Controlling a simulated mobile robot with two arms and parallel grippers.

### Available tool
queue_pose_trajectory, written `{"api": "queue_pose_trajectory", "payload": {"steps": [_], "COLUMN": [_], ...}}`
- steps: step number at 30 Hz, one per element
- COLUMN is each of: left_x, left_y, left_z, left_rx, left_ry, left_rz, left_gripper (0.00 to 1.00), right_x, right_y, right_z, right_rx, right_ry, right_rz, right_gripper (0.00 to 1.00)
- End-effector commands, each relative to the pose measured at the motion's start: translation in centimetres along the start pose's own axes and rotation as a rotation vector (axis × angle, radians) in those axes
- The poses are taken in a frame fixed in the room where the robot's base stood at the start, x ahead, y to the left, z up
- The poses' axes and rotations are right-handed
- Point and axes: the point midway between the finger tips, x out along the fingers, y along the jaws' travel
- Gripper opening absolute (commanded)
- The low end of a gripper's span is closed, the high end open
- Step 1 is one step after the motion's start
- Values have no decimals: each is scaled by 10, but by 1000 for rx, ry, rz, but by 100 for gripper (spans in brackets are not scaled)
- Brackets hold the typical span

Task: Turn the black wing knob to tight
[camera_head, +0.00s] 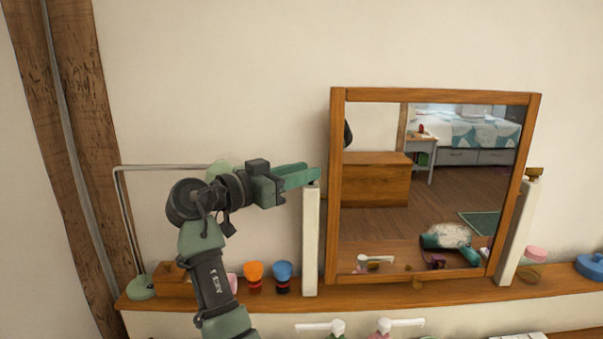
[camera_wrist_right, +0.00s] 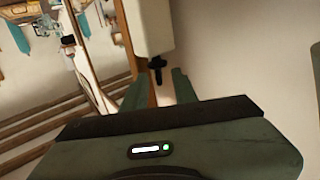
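The black wing knob (camera_wrist_right: 156,68) shows in the right wrist view as a small dark cross shape below the end of the pale post (camera_wrist_right: 148,25). In the head view it is hidden. My right gripper (camera_wrist_right: 160,80) is open, with one green finger on each side of the knob in the picture. No contact shows, and I cannot tell how deep the knob sits between the fingers. In the head view my right gripper (camera_head: 307,176) is at the top of the left post (camera_head: 311,240), beside the wood-framed mirror (camera_head: 337,190). My left gripper is not in view.
A wooden shelf (camera_head: 400,300) runs under the mirror. Orange (camera_head: 254,272) and blue (camera_head: 282,272) topped items stand below my right arm. A metal rod stand (camera_head: 130,230) is at left. A brass-coloured knob (camera_head: 534,172) tops the right post (camera_head: 518,235).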

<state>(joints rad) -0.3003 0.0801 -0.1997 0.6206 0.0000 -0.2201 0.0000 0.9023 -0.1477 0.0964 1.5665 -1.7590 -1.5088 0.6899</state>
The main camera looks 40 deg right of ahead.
Motion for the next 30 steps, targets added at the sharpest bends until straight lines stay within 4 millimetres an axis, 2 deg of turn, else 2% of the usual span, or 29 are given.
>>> {"api": "queue_pose_trajectory", "payload": {"steps": [8, 21, 30], "left_x": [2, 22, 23], "left_y": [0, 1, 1], "left_z": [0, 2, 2], "left_rx": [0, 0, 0], "left_ry": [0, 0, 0], "left_rz": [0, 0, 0], "left_gripper": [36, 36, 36], "right_x": [-4, -70, -79], "right_y": [0, -1, 0], "right_z": [1, 2, 0], "right_rx": [0, 0, 0], "right_ry": [0, 0, 0], "right_rz": [-1, -3, 0], "right_gripper": [28, 28, 28]}}
